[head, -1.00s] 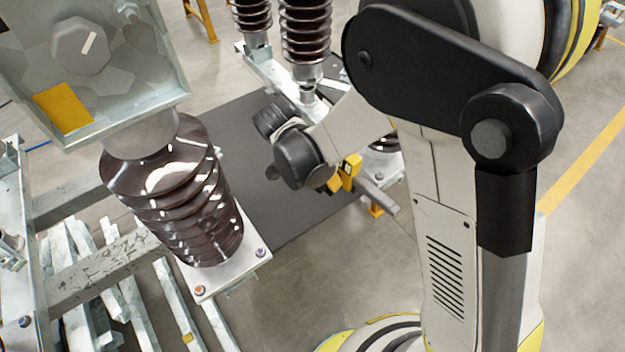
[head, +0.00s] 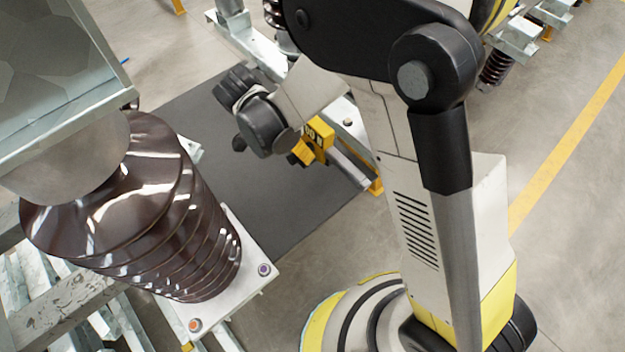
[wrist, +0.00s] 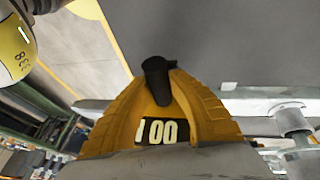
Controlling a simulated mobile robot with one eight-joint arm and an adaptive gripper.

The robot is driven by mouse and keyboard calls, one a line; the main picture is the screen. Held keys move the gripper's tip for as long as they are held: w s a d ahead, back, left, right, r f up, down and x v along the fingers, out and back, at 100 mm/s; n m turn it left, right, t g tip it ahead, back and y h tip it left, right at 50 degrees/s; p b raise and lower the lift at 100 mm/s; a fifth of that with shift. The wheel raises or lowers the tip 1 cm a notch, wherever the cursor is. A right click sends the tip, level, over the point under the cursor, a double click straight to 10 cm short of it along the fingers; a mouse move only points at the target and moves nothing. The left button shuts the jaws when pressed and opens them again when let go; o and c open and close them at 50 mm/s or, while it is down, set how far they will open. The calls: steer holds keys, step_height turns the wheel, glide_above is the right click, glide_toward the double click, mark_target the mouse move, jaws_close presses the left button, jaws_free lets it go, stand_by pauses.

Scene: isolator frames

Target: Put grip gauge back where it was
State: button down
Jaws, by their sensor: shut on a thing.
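In the head view my wrist hides much of the gripper. The gauge is held off the floor, and its former place cannot be made out.
A large brown ribbed insulator (head: 165,215) on a pale base plate (head: 255,262) stands close at left, under a grey metal box (head: 50,75). A dark mat (head: 225,185) lies on the floor. A metal beam (head: 245,42) is behind my arm. Open floor (head: 580,230) lies right.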

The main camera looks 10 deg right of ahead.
step_height(320, 180, down, 10)
steer(key=b, duration=0.4)
steer(key=shift+f, duration=0.15)
steer(key=shift+f, duration=0.15)
steer(key=c, duration=1.3)
jaws_free()
